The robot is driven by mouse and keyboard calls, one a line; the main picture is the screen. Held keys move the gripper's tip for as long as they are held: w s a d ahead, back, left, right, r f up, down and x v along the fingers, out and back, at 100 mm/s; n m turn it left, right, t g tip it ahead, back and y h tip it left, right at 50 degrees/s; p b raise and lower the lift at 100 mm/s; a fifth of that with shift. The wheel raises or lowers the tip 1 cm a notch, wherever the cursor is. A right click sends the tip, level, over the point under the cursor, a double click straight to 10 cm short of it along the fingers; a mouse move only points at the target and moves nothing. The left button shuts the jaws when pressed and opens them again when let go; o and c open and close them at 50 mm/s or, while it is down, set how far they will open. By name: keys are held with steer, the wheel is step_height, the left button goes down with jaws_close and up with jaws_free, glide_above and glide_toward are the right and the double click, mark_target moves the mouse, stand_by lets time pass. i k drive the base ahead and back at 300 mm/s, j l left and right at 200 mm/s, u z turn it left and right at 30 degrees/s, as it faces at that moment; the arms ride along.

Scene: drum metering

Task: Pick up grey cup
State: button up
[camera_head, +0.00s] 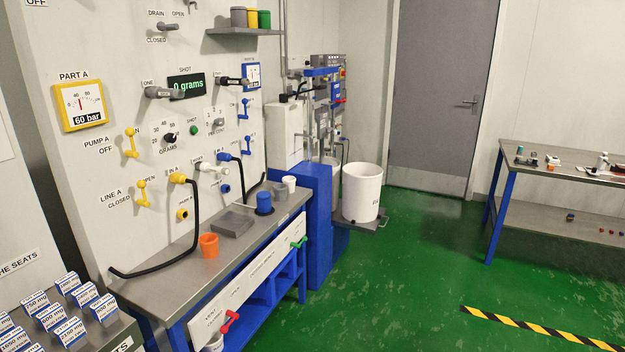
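A dark grey cup (238,16) stands upright on a small grey wall shelf (228,31) at the top of the view. It is the leftmost of three cups in a row, close beside a yellow cup (252,18) and a green cup (264,19). Nothing covers the front of the grey cup. My gripper does not show in this view.
Below the shelf is a wall panel with valves and gauges. A metal bench (185,262) holds an orange cup (209,245), a blue container (264,203) and a white cup (289,184). A white drum (361,192) stands behind. Green floor (400,280) is open at right.

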mark_target(280, 192)
steer(key=i+z, duration=0.1)
steer(key=i, duration=0.65)
steer(key=i+j+z, duration=0.1)
steer(key=i, duration=0.7)
steer(key=i+u, duration=0.1)
steer(key=i, duration=0.5)
steer(key=i+l+u, duration=0.15)
steer(key=i, duration=0.45)
steer(key=i+j+u, duration=0.1)
steer(key=i+u, duration=0.15)
steer(key=u, duration=0.15)
steer(key=i+u, duration=0.25)
steer(key=u, duration=0.15)
steer(key=i+l+u, duration=0.1)
steer(key=i+u, duration=0.15)
steer(key=u, duration=0.15)
steer(key=i+l+u, duration=0.15)
steer(key=u, duration=0.25)
steer(key=i, duration=0.1)
